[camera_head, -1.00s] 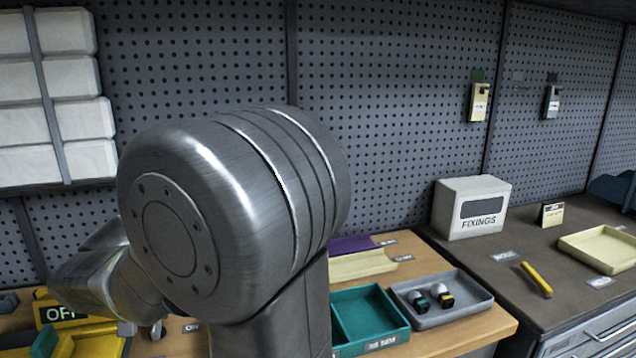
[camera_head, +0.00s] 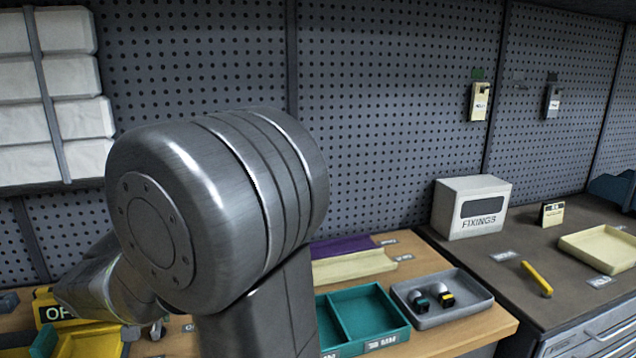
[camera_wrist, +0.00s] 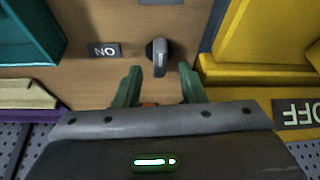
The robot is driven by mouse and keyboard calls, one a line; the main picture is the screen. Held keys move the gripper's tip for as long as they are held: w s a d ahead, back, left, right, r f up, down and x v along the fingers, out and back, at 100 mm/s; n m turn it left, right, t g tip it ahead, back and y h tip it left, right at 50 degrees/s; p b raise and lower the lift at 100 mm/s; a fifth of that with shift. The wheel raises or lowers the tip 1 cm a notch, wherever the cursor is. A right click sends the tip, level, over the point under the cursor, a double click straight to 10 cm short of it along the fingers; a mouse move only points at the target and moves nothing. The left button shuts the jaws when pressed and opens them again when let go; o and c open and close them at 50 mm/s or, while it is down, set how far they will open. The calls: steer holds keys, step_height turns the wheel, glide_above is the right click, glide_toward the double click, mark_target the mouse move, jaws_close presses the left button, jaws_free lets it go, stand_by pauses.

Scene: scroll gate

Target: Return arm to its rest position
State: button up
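My gripper (camera_wrist: 160,82) shows in the wrist view with its two green fingers apart and nothing held between them. A grey metal lever (camera_wrist: 160,58) stands on the wooden bench just beyond the fingertips, roughly centred between them. An "ON" label (camera_wrist: 105,50) lies to the lever's left in the wrist view, and a yellow unit with an "OFF" plate (camera_wrist: 297,113) is to its right. In the head view my arm's large grey joint fills the left middle and hides the gripper. The lever (camera_head: 156,330) partly shows low on the left there.
A teal divided tray (camera_head: 365,318) and a grey tray with two small items (camera_head: 443,312) stand on the bench right of my arm. A white FIXINGS box (camera_head: 472,208), a yellow stick (camera_head: 537,279) and a cream tray (camera_head: 603,247) sit farther right. Pegboard (camera_head: 390,90) stands behind.

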steer(key=x, duration=0.2)
steer(key=shift+w+f, duration=0.15)
steer(key=shift+f, duration=0.25)
steer(key=shift+r+n+y+p, duration=0.2)
steer(key=shift+n+y+p, duration=0.1)
steer(key=shift+n+p, duration=0.55)
steer(key=shift+d+f+n+g+y+p, duration=0.1)
steer(key=shift+n+g+y+p, duration=0.4)
steer(key=shift+n+p, duration=0.85)
steer(key=shift+w+n+p, duration=0.1)
steer(key=shift+n+p, duration=0.2)
steer(key=shift+n, duration=0.5)
steer(key=shift+f+n+g, duration=0.1)
steer(key=shift+n+g, duration=0.4)
